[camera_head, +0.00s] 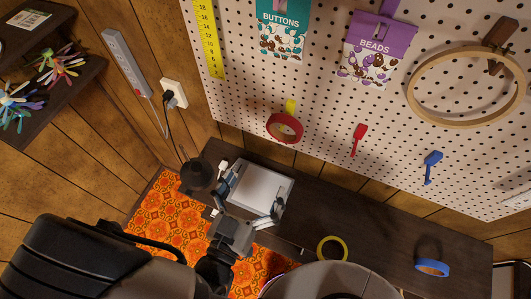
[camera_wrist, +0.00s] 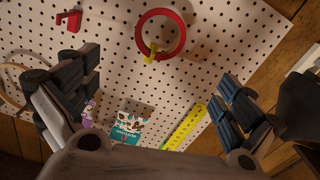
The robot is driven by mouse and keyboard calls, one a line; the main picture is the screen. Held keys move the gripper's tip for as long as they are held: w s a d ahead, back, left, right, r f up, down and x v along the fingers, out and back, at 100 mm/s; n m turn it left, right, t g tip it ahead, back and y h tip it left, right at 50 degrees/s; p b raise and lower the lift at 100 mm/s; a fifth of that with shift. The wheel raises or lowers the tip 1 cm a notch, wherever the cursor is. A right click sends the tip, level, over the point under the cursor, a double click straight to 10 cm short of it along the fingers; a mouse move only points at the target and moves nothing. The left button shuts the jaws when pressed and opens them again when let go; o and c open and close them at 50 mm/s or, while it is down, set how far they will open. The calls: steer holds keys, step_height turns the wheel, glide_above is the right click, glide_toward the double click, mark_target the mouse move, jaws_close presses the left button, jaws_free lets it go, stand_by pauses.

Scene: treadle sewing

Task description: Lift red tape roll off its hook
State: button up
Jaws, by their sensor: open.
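The red tape roll (camera_head: 271,125) hangs on a yellow hook (camera_head: 290,105) on the pegboard in the head view. In the wrist view the roll (camera_wrist: 183,34) appears at the upper middle, with the yellow hook (camera_wrist: 152,53) crossing its lower rim. My gripper (camera_head: 254,188) is below the roll in the head view, apart from it. In the wrist view my gripper (camera_wrist: 157,80) has its fingers spread wide, with nothing between them. The roll appears beyond the fingers.
An empty red hook (camera_head: 358,140) and blue hook (camera_head: 432,166) are on the pegboard, right of the roll. A wooden hoop (camera_head: 412,100) hangs farther right. Yellow (camera_head: 331,240) and blue (camera_head: 432,267) tape rolls lie on the dark table (camera_head: 370,222). A grey tray (camera_head: 262,187) is under my gripper.

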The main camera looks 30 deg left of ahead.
mark_target(284, 124)
steer(key=w, duration=0.5)
steer(key=w+a, duration=0.1)
steer(key=w, duration=1)
steer(key=shift+w+a, duration=0.4)
steer(key=shift+c, duration=0.2)
steer(key=c, duration=1)
steer(key=shift+r, duration=0.1)
steer(key=shift+r+p, duration=0.75)
steer(key=shift+r, duration=0.3)
steer(key=shift+s, duration=0.1)
